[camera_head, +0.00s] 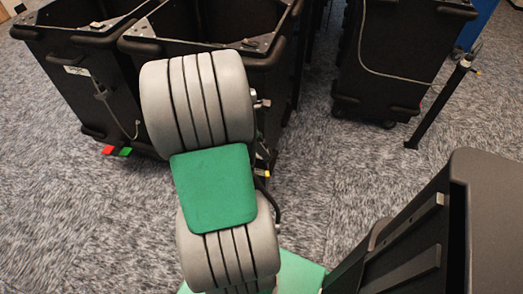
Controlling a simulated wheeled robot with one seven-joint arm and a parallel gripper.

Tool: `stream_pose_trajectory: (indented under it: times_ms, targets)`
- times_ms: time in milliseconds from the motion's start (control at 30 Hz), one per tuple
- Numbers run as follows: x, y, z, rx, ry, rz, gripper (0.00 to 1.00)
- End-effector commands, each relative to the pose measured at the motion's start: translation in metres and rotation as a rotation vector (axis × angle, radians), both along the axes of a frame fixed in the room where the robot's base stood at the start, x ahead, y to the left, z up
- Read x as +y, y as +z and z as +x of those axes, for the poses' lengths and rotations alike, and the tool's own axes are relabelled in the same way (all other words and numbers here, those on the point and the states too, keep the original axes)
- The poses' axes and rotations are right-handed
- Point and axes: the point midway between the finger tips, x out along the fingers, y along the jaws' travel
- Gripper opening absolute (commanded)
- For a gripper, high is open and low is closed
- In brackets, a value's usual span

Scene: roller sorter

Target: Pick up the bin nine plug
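I cannot make out a plug for certain, and no bin number is readable. A grey cable with a small fitting (101,89) hangs on the front of the left black bin (55,62). Another thin grey cable (363,50) loops down the side of the right black bin (398,45) and runs to its right edge. A small yellow-tipped piece (264,174) shows beside the grey ribbed rollers; I cannot tell what it is. My gripper is not in view.
Grey ribbed rollers (198,95) with a green panel (214,188) fill the middle and hide part of the middle black bin (210,32). A thin black post (440,103) stands at the right. A large black structure (415,232) occupies the lower right. Carpet (325,180) is clear between.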

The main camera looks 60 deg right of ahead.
Motion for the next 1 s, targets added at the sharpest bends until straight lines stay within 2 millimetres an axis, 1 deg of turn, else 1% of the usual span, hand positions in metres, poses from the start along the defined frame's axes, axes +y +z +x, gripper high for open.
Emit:
stream_pose_trajectory:
  times_ms: [33,67,267,1000]
  targets:
    - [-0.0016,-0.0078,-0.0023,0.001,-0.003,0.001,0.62]
    - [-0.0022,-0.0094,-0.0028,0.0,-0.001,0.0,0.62]
    - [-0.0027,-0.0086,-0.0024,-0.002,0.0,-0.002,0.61]
    - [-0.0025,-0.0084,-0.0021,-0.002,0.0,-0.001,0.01]
